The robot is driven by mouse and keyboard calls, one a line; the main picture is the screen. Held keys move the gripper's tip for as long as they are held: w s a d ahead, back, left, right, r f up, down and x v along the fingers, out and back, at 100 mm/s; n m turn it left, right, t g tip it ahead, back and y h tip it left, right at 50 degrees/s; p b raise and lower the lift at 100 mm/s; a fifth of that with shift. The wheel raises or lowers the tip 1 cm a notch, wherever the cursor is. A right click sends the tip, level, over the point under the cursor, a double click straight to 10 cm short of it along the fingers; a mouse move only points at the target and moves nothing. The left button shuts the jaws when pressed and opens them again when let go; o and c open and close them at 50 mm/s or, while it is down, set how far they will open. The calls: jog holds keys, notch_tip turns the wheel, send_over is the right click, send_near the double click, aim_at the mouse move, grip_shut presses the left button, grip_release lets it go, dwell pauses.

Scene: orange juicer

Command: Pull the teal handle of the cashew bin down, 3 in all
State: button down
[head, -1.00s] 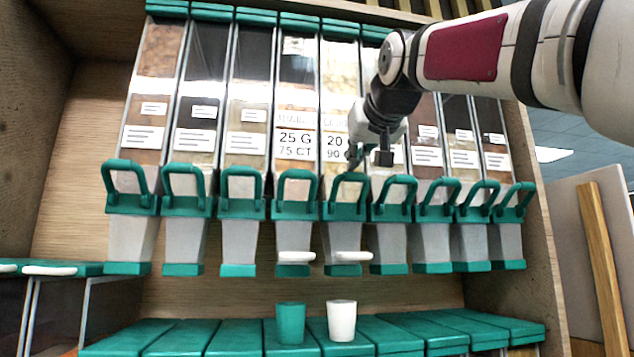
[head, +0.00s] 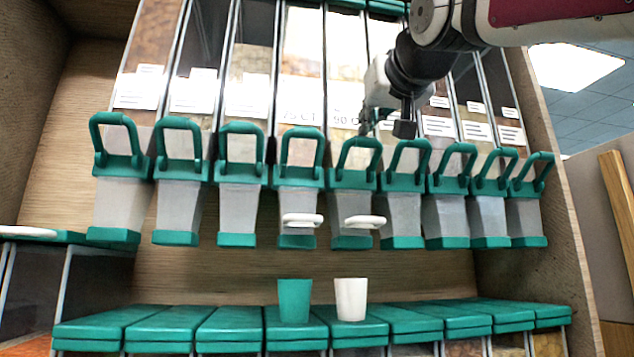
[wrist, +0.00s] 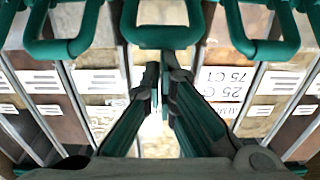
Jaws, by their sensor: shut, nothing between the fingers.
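Tall clear bins hang in a row, each with a teal loop handle above a grey spout. The bin labelled "90 C" in part, which I take for the cashew bin, has its teal handle (head: 355,158) standing up; the bin's name is not readable. My gripper (head: 364,127) is shut and empty, just above and in front of that handle. In the wrist view, upside down, the shut fingertips (wrist: 163,76) are by that handle (wrist: 162,36), with a gap between them in the picture; contact cannot be told. A white cup (head: 351,299) stands below this bin.
The neighbouring bin marked "25 G 75 CT" has its own teal handle (head: 300,150) close on the left; another handle (head: 408,160) is close on the right. A teal cup (head: 294,301) stands beside the white cup on teal lids. White tabs (head: 364,222) stick out at two spouts.

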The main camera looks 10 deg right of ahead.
jog(key=shift+s+f+t+b, duration=0.25)
jog(key=shift+f+t+b, duration=0.55)
jog(key=shift+b, duration=1.55)
jog(key=shift+s+f+t+b, duration=0.25)
jog(key=shift+f+t+b, duration=0.5)
jog(key=shift+b, duration=1.55)
jog(key=shift+s+f+t+b, duration=0.25)
jog(key=shift+f+t+b, duration=0.5)
jog(key=shift+b, duration=1.6)
jog(key=shift+s+f+b, duration=0.15)
jog(key=shift+f+b, duration=0.35)
jog(key=shift+b, duration=0.5)
jog(key=shift+f, duration=0.15)
jog(key=shift+s+r, duration=0.1)
jog(key=shift+r, duration=0.4)
notch_tip(320, 180, up, 3)
jog(key=p, duration=0.3)
jog(key=b, duration=0.2)
send_near(368, 141)
jog(key=s, duration=0.3)
jog(key=shift+s+r, duration=0.35)
jog(key=shift+r, duration=0.05)
